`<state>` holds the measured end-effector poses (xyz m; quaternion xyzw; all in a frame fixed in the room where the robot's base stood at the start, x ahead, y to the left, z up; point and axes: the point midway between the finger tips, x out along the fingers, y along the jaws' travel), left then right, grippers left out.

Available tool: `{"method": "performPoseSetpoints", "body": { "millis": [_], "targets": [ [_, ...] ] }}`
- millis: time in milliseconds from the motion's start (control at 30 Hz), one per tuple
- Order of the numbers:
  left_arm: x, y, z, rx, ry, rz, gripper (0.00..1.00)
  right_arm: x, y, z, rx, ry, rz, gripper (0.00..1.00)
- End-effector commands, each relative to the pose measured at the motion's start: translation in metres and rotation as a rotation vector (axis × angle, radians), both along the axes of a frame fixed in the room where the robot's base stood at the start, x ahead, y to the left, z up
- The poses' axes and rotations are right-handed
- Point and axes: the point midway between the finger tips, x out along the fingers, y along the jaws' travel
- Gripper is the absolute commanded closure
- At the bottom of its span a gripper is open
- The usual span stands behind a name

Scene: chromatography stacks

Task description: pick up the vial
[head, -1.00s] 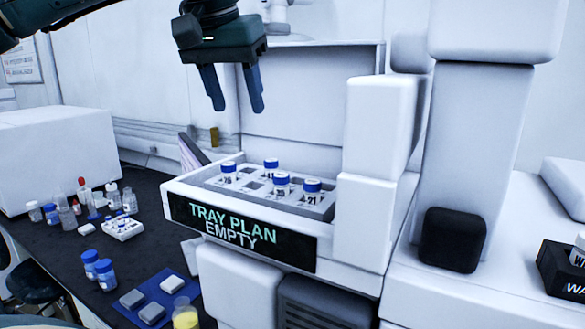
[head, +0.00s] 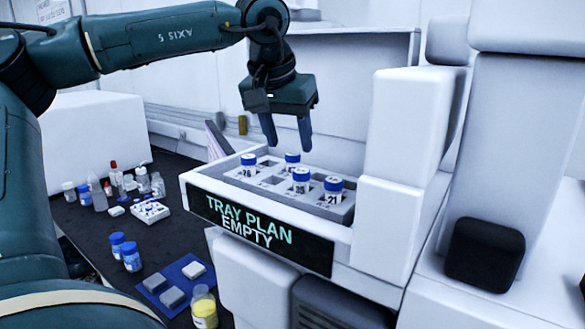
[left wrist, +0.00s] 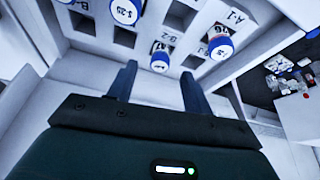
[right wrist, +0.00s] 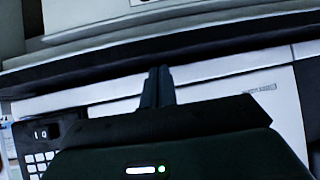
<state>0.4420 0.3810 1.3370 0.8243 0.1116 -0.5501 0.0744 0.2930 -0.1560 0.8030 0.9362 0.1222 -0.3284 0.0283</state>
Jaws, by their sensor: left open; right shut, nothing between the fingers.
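Several blue-capped vials stand upright in the slotted tray (head: 270,184) of the white drawer. They are the vial marked 26 (head: 248,166), a back vial (head: 292,164), a middle vial (head: 301,181) and the vial marked 21 (head: 333,190). My left gripper (head: 287,142) is open and empty, pointing down above the back of the tray. In the left wrist view, one vial (left wrist: 160,58) shows just ahead of the open fingers, and another (left wrist: 220,48) is to its right. My right gripper (right wrist: 157,88) is shut and empty, and it is out of the head view.
The drawer front carries a "TRAY PLAN EMPTY" display (head: 258,233). White instrument blocks (head: 400,125) rise right of the tray. The dark bench at left holds two blue-capped bottles (head: 125,252), a small white rack (head: 150,211) and a blue mat (head: 176,283).

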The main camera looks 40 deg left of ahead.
Motion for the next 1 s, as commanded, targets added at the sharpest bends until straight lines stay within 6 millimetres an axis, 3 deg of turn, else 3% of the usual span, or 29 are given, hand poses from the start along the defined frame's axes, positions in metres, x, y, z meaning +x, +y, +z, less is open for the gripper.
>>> {"method": "performPoseSetpoints", "body": {
  "millis": [200,467,1000],
  "targets": [
    [0.012,0.004,-0.024,-0.001,0.002,0.000,0.50,0.003,-0.001,0.001,-0.007,0.003,0.004,1.00],
    [0.013,0.004,-0.027,0.000,-0.001,0.000,0.50,0.003,-0.001,0.000,-0.008,0.004,0.004,1.00],
    [0.013,0.004,-0.027,0.000,-0.001,0.000,0.93,0.001,-0.001,0.001,-0.009,0.005,0.008,1.00]
  ]
}}
